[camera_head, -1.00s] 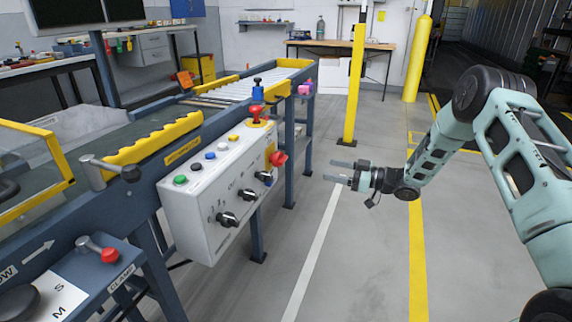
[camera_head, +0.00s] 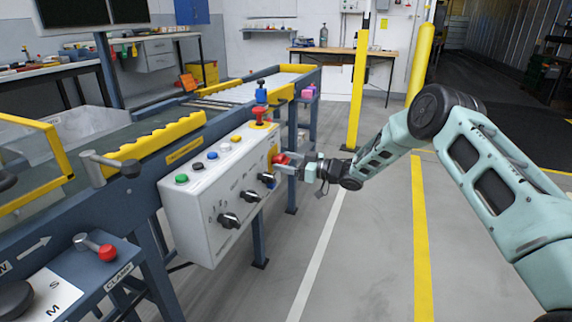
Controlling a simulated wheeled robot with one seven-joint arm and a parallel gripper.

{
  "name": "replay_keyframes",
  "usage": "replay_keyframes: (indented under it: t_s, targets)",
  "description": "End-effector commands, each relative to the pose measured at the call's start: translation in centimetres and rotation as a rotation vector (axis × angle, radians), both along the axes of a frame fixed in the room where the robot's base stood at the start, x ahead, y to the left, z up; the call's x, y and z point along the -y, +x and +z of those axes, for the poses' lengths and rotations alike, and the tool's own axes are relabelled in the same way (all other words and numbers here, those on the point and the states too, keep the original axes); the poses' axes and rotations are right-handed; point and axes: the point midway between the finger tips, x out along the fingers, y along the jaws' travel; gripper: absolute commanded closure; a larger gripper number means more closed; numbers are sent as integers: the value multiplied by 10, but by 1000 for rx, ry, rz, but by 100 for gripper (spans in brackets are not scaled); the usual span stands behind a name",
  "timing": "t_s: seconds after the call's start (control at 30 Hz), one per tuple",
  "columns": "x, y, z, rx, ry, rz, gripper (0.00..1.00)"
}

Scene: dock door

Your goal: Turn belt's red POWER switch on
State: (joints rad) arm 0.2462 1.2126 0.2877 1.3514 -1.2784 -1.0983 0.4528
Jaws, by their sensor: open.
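The fingertips overlap the switch in the picture. I cannot tell whether they touch it or which way the switch is turned.
The box carries several coloured buttons (camera_head: 211,155), black rotary knobs (camera_head: 229,220) and a red mushroom button (camera_head: 260,112) on top. A clamp lever (camera_head: 107,252) is at lower left. A yellow post (camera_head: 357,90) stands behind. The floor (camera_head: 375,250) right of the box is clear.

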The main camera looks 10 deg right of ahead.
Motion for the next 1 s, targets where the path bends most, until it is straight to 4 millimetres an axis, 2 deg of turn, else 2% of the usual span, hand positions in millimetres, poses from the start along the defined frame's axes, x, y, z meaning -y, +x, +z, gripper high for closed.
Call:
replay_keyframes:
  t_s: [0.33,0.37,0.5,0.53,1.0]
  targets:
    - [-4,3,0,-1,0,0,31]
    - [-4,2,0,-1,0,0,34]
    - [-4,3,0,-1,0,0,73]
    - [-4,2,0,-1,0,0,76]
    - [-4,2,-1,77,-56,2,76]
